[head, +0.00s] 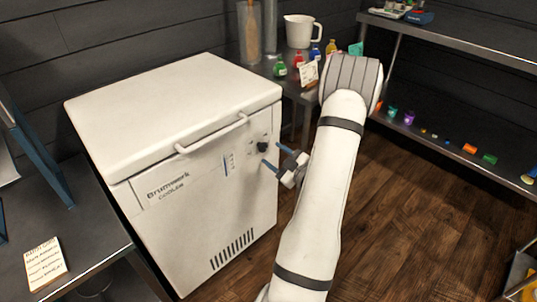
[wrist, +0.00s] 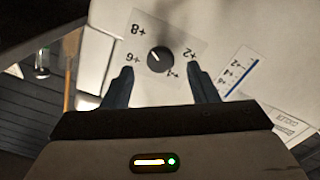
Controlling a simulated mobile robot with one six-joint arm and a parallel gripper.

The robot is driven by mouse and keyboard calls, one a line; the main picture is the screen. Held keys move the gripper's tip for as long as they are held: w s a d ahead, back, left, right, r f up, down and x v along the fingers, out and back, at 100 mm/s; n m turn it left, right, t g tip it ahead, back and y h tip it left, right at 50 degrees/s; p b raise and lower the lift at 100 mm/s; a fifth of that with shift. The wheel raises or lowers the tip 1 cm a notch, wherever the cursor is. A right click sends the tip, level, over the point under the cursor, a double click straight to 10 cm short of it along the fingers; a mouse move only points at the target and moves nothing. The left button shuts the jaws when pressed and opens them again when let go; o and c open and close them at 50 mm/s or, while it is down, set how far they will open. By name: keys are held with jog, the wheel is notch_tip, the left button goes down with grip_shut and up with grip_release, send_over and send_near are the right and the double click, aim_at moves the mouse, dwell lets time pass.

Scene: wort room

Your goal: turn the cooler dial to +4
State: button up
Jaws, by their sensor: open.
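The white cooler (head: 165,120) stands left of my arm with its lid closed. Its black round dial (head: 262,146) is on the front panel, below the lid handle. In the wrist view the dial (wrist: 160,60) appears inverted, among printed marks +8, +6, +2 and a partly covered one that looks like +4. A short white pointer line on the dial points to the upper left, roughly between +6 and +8. My gripper (head: 276,158) is open in front of the panel. In the wrist view its fingers (wrist: 160,75) stand either side of the dial, apart from it.
A blue-marked scale strip (wrist: 240,72) is beside the dial. The lid handle (head: 212,134) juts out above. A bench behind holds a white jug (head: 300,31) and small bottles. A shelf (head: 455,140) with small coloured items is at right. Wooden floor (head: 400,220) is clear.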

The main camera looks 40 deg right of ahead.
aim_at(265, 149)
jog(key=shift+w+a+b, duration=0.15)
jog(key=shift+w+b, duration=0.2)
jog(key=shift+w, duration=1.35)
jog(key=c, duration=0.9)
